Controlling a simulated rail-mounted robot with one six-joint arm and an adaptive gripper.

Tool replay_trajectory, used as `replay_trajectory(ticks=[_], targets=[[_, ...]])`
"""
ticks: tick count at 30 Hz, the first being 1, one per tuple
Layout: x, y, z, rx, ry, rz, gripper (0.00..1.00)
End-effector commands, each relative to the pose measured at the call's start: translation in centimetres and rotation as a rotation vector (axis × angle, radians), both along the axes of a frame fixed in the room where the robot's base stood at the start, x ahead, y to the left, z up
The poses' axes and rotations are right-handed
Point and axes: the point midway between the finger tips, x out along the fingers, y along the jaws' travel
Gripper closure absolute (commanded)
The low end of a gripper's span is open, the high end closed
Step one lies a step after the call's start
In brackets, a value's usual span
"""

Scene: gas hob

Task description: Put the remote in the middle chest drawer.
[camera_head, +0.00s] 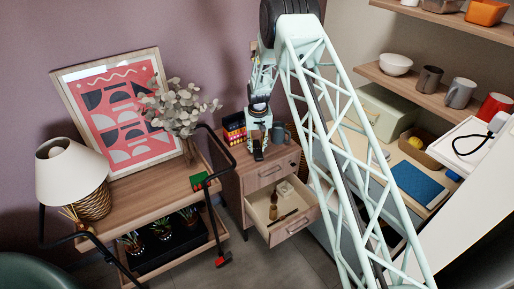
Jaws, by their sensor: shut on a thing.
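My gripper (258,141) points down above the front of the wooden chest (229,186). It is shut on a small dark, narrow thing, the remote (258,154), which hangs below the fingertips. The chest's top drawer (268,174) is shut. The drawer below it (305,209), which looks like the middle one, is pulled out towards the lower right. A small pale block and dark slim items lie in it. The remote is above and to the left of this open drawer, apart from it. Details of the grip are too small to tell.
Stacked books (233,128) and a grey mug (278,132) stand on the chest top, close to my gripper. A wooden cart (150,183) with a lamp (70,172) and plant (178,107) stands left. A counter with a blue book (418,184) is right, behind my arm.

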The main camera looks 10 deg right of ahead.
Motion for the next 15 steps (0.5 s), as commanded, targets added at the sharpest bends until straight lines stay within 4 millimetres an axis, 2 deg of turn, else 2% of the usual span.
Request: replay_trajectory(ticks=[10, 11, 15], targets=[[-0.01, 0.0, -0.34, 0.0, 0.0, 0.0, 0.86], [-0.01, 0.0, -0.32, 0.0, 0.0, 0.0, 0.73], [-0.01, 0.0, -0.27, 0.0, 0.0, 0.0, 0.61]])
